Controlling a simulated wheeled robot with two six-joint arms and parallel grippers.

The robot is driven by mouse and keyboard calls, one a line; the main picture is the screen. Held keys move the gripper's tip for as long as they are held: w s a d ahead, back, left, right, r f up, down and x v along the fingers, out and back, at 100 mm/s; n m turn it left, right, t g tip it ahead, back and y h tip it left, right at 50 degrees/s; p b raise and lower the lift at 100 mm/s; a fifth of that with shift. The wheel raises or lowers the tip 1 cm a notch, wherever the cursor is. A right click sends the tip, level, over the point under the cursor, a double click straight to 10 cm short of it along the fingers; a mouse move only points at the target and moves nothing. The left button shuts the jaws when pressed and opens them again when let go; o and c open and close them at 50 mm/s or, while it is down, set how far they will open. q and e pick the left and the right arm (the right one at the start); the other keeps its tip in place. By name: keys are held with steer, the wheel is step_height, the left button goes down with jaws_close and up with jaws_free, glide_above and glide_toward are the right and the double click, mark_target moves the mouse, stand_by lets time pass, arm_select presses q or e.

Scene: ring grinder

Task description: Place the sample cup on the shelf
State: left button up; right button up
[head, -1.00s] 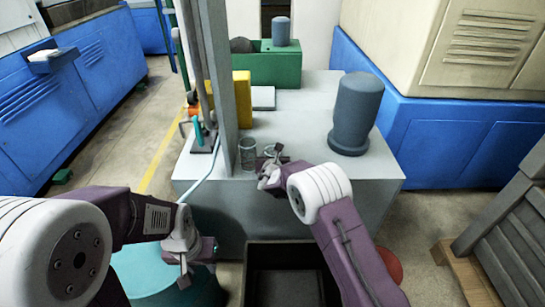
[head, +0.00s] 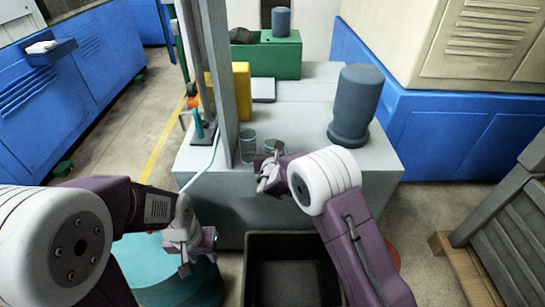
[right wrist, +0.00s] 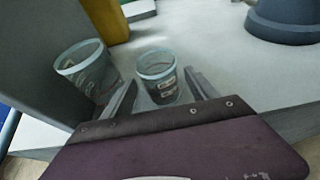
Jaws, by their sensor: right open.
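Two clear cups stand upright side by side on the grey cabinet top, near its front edge: a left cup (head: 247,146) and a right cup (head: 272,146). Both show in the right wrist view, the left cup (right wrist: 84,66) and the right cup (right wrist: 157,68), each with a label. I cannot tell which is the sample cup. My right gripper (head: 267,166) is open, just in front of the right cup. In the right wrist view, that cup shows between and beyond its fingers. My left gripper (head: 184,262) hangs low over the teal drum; its jaw opening is unclear.
A grey post (head: 218,80) rises left of the cups. A blue-grey canister (head: 356,105) stands to their right. A yellow block (head: 240,90) and green bin (head: 275,62) are behind. A small blue ledge (head: 50,54) juts from the left machine. A black bin (head: 290,250) is in front.

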steer(key=v, duration=0.6)
steer(key=shift+s+p, duration=0.15)
steer(key=shift+p, duration=0.15)
steer(key=shift+r, duration=0.1)
